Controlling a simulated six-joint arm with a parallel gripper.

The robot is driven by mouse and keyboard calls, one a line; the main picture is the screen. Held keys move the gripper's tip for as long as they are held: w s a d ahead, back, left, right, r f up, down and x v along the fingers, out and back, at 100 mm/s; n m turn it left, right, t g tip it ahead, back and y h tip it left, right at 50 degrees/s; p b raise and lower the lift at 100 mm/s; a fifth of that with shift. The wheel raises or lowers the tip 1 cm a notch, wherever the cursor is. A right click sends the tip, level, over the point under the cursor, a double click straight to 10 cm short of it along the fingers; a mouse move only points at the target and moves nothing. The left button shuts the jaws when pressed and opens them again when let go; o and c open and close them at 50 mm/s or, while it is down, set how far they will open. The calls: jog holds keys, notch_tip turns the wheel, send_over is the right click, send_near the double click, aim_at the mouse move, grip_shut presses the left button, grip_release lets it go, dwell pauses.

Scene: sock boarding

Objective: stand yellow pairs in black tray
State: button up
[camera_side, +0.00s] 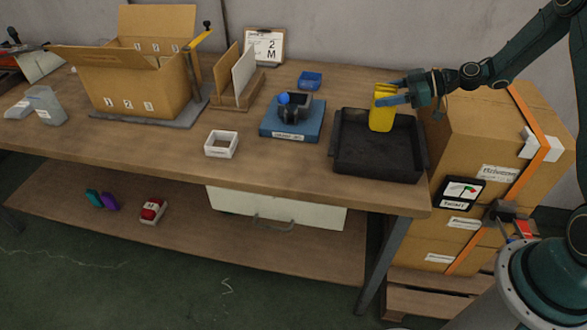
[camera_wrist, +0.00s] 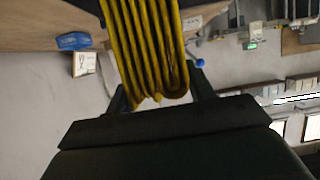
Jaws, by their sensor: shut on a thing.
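A yellow pair (camera_side: 383,112) of folded socks is held upright between the blue fingertips of my gripper (camera_side: 396,92). In the side view it is over the back middle of the black tray (camera_side: 378,165); I cannot tell whether its lower end touches the tray floor. In the wrist view the yellow pair (camera_wrist: 148,45) fills the space between the fingers, its ribbed folds facing the camera. My gripper is shut on it. The rest of the black tray looks empty. No other yellow pair shows.
A blue box with a dark device (camera_side: 292,117) stands left of the tray. A white square frame (camera_side: 221,144), a small blue dish (camera_side: 310,80) and an open cardboard box (camera_side: 140,80) are on the table. Stacked cartons (camera_side: 490,130) stand close right of the tray.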

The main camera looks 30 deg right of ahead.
aim_at(383, 108)
jog(key=shift+f, duration=2.15)
jog(key=shift+f, duration=0.1)
jog(key=o, duration=1)
jog(key=v, duration=1.2)
